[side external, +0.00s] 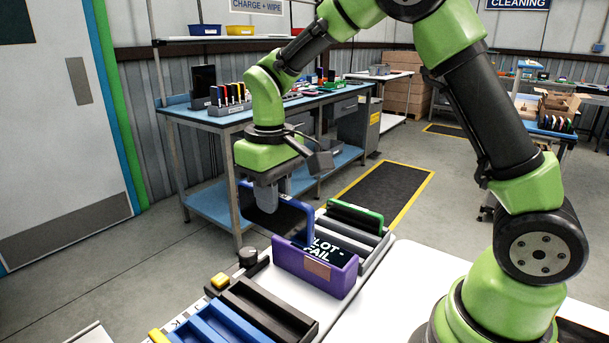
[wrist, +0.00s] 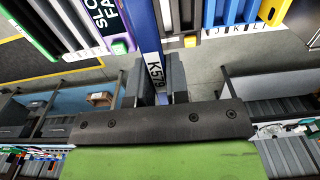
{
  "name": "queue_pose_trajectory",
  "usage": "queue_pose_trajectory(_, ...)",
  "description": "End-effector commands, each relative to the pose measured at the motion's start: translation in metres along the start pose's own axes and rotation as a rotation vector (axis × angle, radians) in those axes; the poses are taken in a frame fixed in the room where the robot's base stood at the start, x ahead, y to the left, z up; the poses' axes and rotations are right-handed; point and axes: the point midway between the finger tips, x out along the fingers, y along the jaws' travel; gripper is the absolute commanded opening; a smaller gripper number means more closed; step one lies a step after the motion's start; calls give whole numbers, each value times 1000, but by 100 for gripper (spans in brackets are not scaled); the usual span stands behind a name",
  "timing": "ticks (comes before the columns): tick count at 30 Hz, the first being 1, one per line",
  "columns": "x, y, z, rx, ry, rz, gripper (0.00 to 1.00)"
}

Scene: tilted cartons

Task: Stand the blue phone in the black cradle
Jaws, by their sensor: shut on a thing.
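The blue phone (side external: 278,217) has a blue edge and a dark face, and is held in the air, tilted, behind and to the left of the purple bin. My gripper (side external: 268,196) points down and is shut on its upper edge. In the wrist view the phone's blue edge (wrist: 146,32) with a "K573" label runs up from between my fingers (wrist: 158,85). The black cradle (side external: 262,310) lies at the front of the white table and looks empty. It also shows in the wrist view (wrist: 181,18), right of the phone.
A purple bin (side external: 315,272) stands close below and right of the phone. A grey rack (side external: 365,236) with a green-edged item is behind it. A blue cradle (side external: 215,323) lies next to the black one.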

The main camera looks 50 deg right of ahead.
Motion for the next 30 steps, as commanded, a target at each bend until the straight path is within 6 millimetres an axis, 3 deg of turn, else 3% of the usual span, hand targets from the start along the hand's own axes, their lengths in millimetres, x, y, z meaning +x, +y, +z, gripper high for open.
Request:
queue_pose_trajectory(1, 0, -14, 3, -9, 1, 0, 0)
queue_pose_trajectory(7, 0, -51, 14, -6, 2, 0, 0)
queue_pose_trajectory(21, 87, -48, 14, 2, -4, 1, 0)
queue_pose_trajectory(30, 104, -48, 14, 2, 0, 0, 0)
